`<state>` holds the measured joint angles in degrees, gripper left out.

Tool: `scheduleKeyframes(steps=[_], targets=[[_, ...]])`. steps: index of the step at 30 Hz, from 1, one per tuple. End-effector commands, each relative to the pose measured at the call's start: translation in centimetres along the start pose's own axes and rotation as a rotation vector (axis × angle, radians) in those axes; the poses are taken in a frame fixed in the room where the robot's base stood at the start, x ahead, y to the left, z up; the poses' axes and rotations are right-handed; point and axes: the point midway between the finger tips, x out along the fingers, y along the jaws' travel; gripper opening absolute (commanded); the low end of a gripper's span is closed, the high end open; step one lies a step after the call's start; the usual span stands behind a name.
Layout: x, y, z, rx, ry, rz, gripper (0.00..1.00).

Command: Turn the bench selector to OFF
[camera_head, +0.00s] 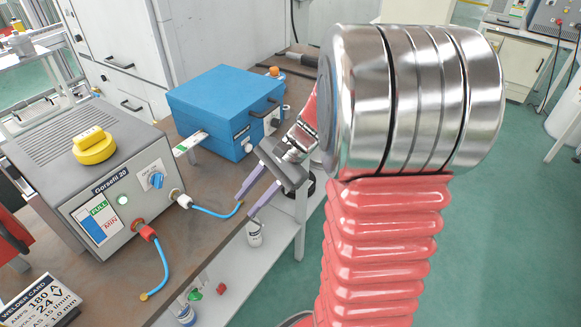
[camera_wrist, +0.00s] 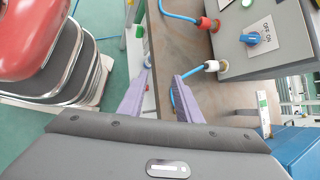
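The grey welder box (camera_head: 140,215), labelled Gorsefil 20, stands on the brown bench. Its blue selector knob (camera_head: 156,180) sits on a white plate on the front face. The same knob (camera_wrist: 250,39) shows in the wrist view beside the words OFF and ON; I cannot tell for sure which word it points to. My gripper (camera_head: 247,201) is open and empty, its two purple fingers apart. It hangs near the bench's front edge, to the right of the knob and clear of it. The fingers also show in the wrist view (camera_wrist: 159,76).
Blue hoses (camera_head: 163,265) leave red and white fittings below the knob. A yellow round part (camera_head: 94,147) sits on the welder. A blue box (camera_head: 225,105) stands behind on the bench. A welder card (camera_head: 40,298) is at front left. Open green floor lies right.

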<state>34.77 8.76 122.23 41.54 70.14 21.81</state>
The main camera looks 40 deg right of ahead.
Motion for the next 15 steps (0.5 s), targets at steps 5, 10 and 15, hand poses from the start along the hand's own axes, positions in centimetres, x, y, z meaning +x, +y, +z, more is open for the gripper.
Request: scheduleKeyframes(steps=[5,10,15], targets=[[-0.2,-0.7,-4.2,0.203,-0.102,-0.09,0.31],[-0.7,-1.1,-8.3,0.384,-0.198,-0.184,0.31],[-1.3,-0.9,-12.8,0.557,-0.298,-0.286,0.31]])
